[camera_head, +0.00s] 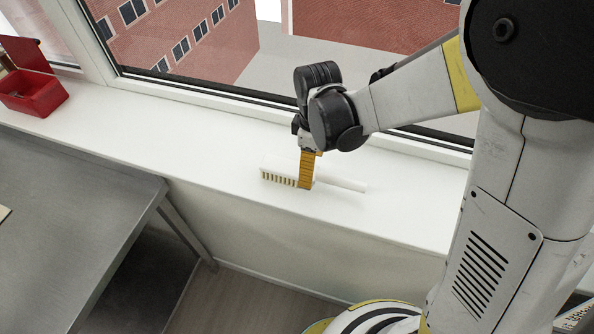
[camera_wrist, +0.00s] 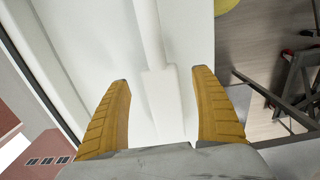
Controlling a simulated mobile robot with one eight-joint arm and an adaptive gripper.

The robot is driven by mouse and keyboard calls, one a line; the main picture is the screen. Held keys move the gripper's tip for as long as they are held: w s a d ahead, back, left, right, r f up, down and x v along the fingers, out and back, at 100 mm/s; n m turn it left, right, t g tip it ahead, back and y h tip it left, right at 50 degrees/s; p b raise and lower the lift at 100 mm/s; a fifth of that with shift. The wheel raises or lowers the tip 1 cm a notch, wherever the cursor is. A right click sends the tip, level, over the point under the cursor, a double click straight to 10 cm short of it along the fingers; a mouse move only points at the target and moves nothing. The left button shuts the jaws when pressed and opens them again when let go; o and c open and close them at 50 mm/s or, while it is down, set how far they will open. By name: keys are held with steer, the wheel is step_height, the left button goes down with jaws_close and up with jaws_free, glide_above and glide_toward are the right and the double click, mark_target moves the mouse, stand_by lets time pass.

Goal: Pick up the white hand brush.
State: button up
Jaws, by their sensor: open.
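The white hand brush (camera_head: 279,175) lies on the white windowsill, its bristled head to the left and its handle pointing right in the head view. My gripper (camera_head: 307,184) is down at the brush, near where the head meets the handle. In the wrist view the brush (camera_wrist: 161,100) runs between the two yellow fingers of my gripper (camera_wrist: 162,100). The fingers are open, one on each side, with a visible gap to the brush on both sides. In the head view a finger hides part of the brush's middle.
The white windowsill (camera_head: 150,145) runs along the window, with the window frame close behind my gripper. A red open box (camera_head: 36,92) stands at the sill's far left. A grey metal table (camera_head: 75,215) stands in front at left. The sill between box and brush is clear.

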step_height(320, 180, down, 3)
steer(key=shift+r, duration=0.15)
steer(key=c, duration=1.4)
steer(key=shift+r, duration=0.1)
